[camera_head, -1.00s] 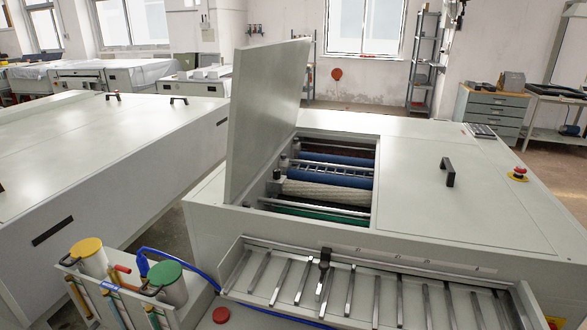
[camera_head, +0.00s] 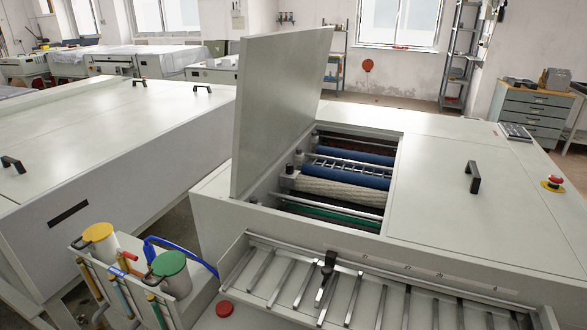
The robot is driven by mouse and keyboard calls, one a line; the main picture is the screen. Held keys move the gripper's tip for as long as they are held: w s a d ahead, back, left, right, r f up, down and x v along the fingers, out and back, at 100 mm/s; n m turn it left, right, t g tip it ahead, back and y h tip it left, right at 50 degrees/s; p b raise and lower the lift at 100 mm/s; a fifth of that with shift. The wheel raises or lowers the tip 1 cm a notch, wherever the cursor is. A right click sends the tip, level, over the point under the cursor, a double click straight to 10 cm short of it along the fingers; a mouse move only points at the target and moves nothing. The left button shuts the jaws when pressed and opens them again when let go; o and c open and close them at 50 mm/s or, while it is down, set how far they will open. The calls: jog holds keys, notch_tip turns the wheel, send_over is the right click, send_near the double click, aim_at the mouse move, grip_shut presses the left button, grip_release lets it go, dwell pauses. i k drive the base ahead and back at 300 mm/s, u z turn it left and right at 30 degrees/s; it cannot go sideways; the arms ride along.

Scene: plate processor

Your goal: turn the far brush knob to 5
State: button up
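The plate processor (camera_head: 440,215) stands ahead with its lid (camera_head: 280,105) raised at the left of an opening. Inside the opening lie blue rollers (camera_head: 350,165), a pale textured roller (camera_head: 340,189) and a green roller (camera_head: 325,214). Small grey and dark fittings (camera_head: 288,174) sit at the rollers' left ends, beside the lid. They are too small to tell which one is the far brush knob, and no scale or number can be read. My gripper is not in view.
A slatted feed tray (camera_head: 390,290) lies along the processor's near side. A caddy (camera_head: 135,268) with yellow- and green-lidded containers stands at the lower left. A long white machine (camera_head: 110,135) is on the left. A red button (camera_head: 552,183) is on the right.

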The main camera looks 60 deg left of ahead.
aim_at(289, 167)
jog(key=u, duration=2.75)
jog(key=i, duration=0.95)
